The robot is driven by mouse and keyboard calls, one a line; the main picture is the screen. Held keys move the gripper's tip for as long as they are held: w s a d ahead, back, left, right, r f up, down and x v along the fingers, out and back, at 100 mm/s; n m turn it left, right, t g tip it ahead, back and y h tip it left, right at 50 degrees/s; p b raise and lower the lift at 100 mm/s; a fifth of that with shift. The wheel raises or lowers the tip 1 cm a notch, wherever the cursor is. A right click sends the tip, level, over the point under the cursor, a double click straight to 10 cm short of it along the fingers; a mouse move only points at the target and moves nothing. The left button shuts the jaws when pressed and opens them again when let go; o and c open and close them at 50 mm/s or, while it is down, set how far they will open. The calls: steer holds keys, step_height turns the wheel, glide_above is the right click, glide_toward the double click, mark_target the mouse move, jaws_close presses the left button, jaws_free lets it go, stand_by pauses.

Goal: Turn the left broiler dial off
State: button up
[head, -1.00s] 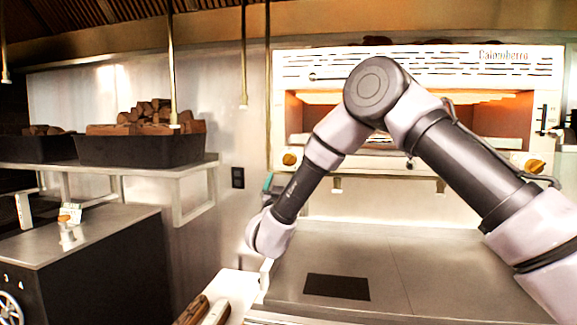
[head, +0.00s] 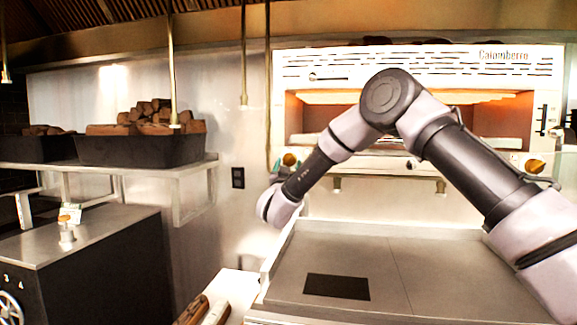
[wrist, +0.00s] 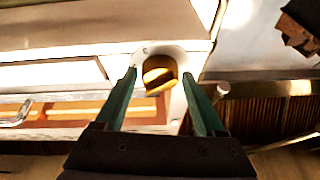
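The broiler (head: 420,60) glows orange inside, at the back right in the head view. Its left dial (head: 289,159) is a brass-yellow knob at the lower left of its front. In the wrist view this dial (wrist: 158,74) sits on a pale round plate, with a dark slanted band across its face. My gripper (wrist: 159,78) is open, its two green fingers apart. The fingertips flank the dial left and right in the picture, with gaps showing on both sides. I cannot tell how deep they reach around it. In the head view my wrist hides most of the gripper, just below the dial.
A second yellow dial (head: 535,167) is at the broiler's right. A steel counter (head: 420,270) with a dark square lies below and looks clear. A shelf (head: 190,166) with black bins of brown blocks (head: 140,151) stands left. A thin vertical pole (head: 267,90) hangs near the left dial.

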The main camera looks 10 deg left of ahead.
steer(key=c, duration=0.9)
steer(key=shift+o, duration=0.2)
steer(key=shift+n, duration=0.4)
steer(key=n+y, duration=0.2)
steer(key=n, duration=0.1)
steer(key=n+g+y, duration=0.1)
steer(key=n, duration=0.2)
steer(key=shift+d+r+n+y, duration=0.1)
steer(key=shift+d+n+y, duration=0.1)
steer(key=shift+n+y, duration=0.15)
steer(key=n+g+y, duration=0.1)
steer(key=n, duration=0.1)
steer(key=n+g, duration=0.1)
steer(key=n, duration=0.2)
steer(key=shift+d+r+n+y, duration=0.1)
steer(key=shift+d+n+y, duration=0.05)
steer(key=shift+n+y, duration=0.2)
steer(key=shift+n, duration=0.3)
steer(key=o, duration=1.4)
steer(key=shift+c, duration=0.2)
